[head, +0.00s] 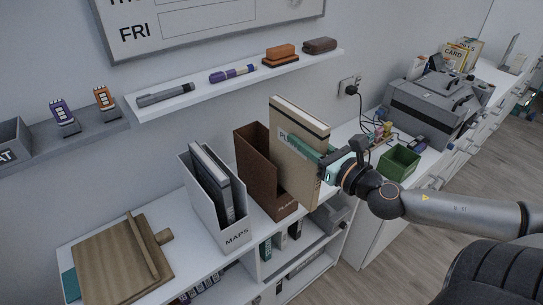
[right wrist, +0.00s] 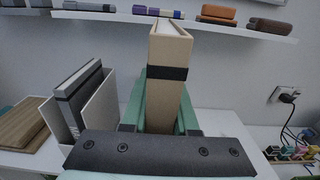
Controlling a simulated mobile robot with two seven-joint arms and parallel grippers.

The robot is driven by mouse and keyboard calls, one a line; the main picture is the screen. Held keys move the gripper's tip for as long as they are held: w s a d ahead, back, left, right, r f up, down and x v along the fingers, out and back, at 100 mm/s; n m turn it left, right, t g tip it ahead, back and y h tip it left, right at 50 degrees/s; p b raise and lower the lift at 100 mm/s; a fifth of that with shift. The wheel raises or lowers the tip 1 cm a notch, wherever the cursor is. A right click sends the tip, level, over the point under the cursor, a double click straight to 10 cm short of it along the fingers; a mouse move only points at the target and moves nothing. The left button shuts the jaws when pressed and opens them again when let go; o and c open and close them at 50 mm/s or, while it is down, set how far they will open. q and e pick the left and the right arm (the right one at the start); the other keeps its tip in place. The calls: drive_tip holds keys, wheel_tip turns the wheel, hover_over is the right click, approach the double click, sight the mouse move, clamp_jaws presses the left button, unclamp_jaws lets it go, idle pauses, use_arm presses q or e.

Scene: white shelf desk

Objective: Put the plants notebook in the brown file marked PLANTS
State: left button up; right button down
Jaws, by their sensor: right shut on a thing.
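I cannot make out the brown file in the right wrist view. My left gripper is out of view.
A white file (head: 232,215) marked MAPS holds dark binders, left of the brown file. Wooden boards (head: 115,262) lie at the left. A wall shelf (head: 220,88) with markers and erasers hangs behind. A green box (head: 399,162) and grey printer (head: 430,105) stand to the right.

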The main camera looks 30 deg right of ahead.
sight(272, 154)
drive_tip(key=w, duration=0.2)
drive_tip(key=shift+w+r+b, duration=0.15)
drive_tip(key=shift+w+b, duration=0.15)
drive_tip(key=shift+b, duration=0.1)
drive_tip(key=shift+w+a, duration=0.15)
drive_tip(key=shift+w, duration=1)
drive_tip(key=shift+w+a+r+p, duration=0.15)
drive_tip(key=shift+w+p, duration=0.3)
drive_tip(key=shift+w, duration=1.05)
drive_tip(key=shift+w+a+p, duration=0.1)
drive_tip(key=shift+w+p, duration=0.3)
drive_tip(key=shift+w, duration=0.85)
wheel_tip(272, 154, down, 8)
drive_tip(key=shift+w+r+b, duration=0.15)
drive_tip(key=shift+b, duration=1.05)
wheel_tip(272, 154, down, 3)
drive_tip(key=shift+f+b, duration=0.2)
drive_tip(key=shift+b, duration=0.45)
drive_tip(key=shift+w+f, duration=0.2)
drive_tip(key=shift+f, duration=0.3)
